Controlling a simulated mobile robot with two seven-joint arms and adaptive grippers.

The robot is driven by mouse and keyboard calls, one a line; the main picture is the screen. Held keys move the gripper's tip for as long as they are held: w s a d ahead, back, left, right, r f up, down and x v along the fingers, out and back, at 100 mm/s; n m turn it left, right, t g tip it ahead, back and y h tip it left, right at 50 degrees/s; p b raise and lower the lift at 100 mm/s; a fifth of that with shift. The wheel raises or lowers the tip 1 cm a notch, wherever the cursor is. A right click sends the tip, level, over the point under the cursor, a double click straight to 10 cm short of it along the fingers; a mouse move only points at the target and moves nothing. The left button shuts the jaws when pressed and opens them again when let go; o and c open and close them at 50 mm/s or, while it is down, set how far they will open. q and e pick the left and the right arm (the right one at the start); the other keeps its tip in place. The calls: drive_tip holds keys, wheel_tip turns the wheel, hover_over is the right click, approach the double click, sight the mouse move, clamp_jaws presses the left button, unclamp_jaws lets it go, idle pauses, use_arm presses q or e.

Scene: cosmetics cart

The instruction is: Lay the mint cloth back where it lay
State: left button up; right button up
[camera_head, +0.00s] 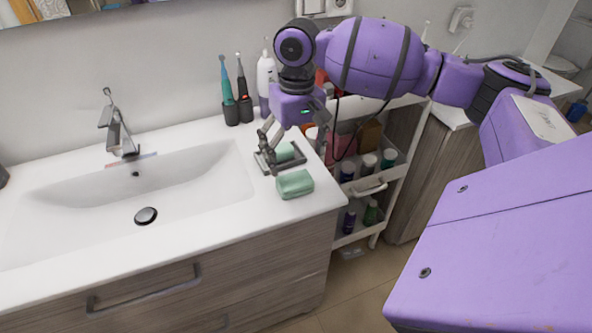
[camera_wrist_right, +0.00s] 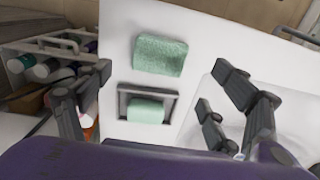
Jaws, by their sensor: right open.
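A mint cloth (camera_head: 295,184), folded into a thick textured pad, lies on the white counter right of the sink and just in front of a grey dish (camera_head: 264,166). It also shows in the right wrist view (camera_wrist_right: 160,55). A smaller, smoother mint block (camera_wrist_right: 146,112), perhaps soap, lies in the dish. My right gripper (camera_head: 285,145) is above the dish area, open and empty, pointing down. In the wrist view its fingers (camera_wrist_right: 160,88) stand wide apart on either side of the dish, with nothing between the pads. My left gripper is not in view.
The sink basin (camera_head: 185,185) is left of the cloth. Toothbrush holders (camera_head: 231,112) and a white bottle (camera_head: 266,75) stand behind the dish. A cart (camera_head: 365,187) with several bottles stands right of the counter edge. The front counter strip is clear.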

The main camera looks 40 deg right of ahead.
sight(296, 177)
drive_tip(key=shift+r, duration=1.95)
